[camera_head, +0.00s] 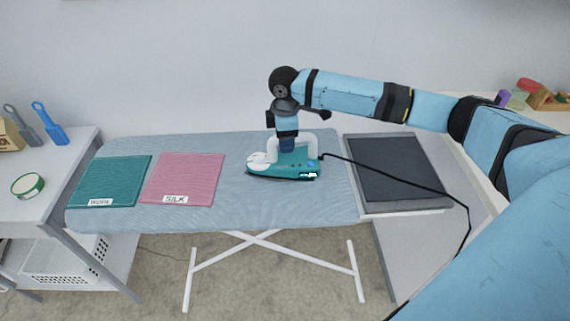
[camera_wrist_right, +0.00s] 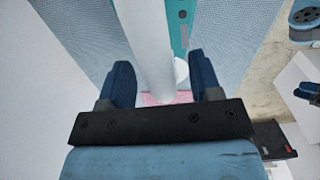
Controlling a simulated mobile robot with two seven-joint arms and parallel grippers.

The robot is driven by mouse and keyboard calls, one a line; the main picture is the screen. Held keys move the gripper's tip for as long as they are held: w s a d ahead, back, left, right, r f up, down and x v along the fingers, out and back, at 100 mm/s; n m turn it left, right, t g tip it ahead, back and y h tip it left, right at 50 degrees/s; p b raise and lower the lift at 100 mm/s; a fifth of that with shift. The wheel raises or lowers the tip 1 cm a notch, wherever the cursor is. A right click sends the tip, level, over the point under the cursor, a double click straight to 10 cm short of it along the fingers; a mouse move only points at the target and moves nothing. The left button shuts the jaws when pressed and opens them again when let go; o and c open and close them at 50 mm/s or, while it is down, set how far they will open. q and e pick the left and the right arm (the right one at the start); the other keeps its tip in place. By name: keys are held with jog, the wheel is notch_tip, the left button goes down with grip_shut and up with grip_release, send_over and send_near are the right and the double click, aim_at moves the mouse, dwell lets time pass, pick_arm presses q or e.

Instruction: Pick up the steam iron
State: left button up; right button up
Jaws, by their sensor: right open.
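The steam iron (camera_head: 284,170) has a teal body and a white handle. It stands on the blue ironing board (camera_head: 235,215), toward its right end, and a black cord runs from it to the right. My right gripper (camera_head: 288,147) points down over the iron from above. In the right wrist view my right gripper (camera_wrist_right: 161,80) is open, with a finger on each side of the white handle (camera_wrist_right: 147,45) and visible gaps. Part of the iron's teal body (camera_wrist_right: 179,22) shows beyond the handle.
A green WOOL mat (camera_head: 112,180) and a pink SILK mat (camera_head: 186,178) lie on the board's left half. A dark pad (camera_head: 395,168) in a light tray sits to the right, crossed by the cord (camera_head: 420,185). A side table (camera_head: 60,190) stands left.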

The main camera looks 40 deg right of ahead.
notch_tip(320, 180, down, 3)
jog(key=shift+r, duration=0.15)
grip_shut()
dwell(1.2)
jog(key=shift+r, duration=0.15)
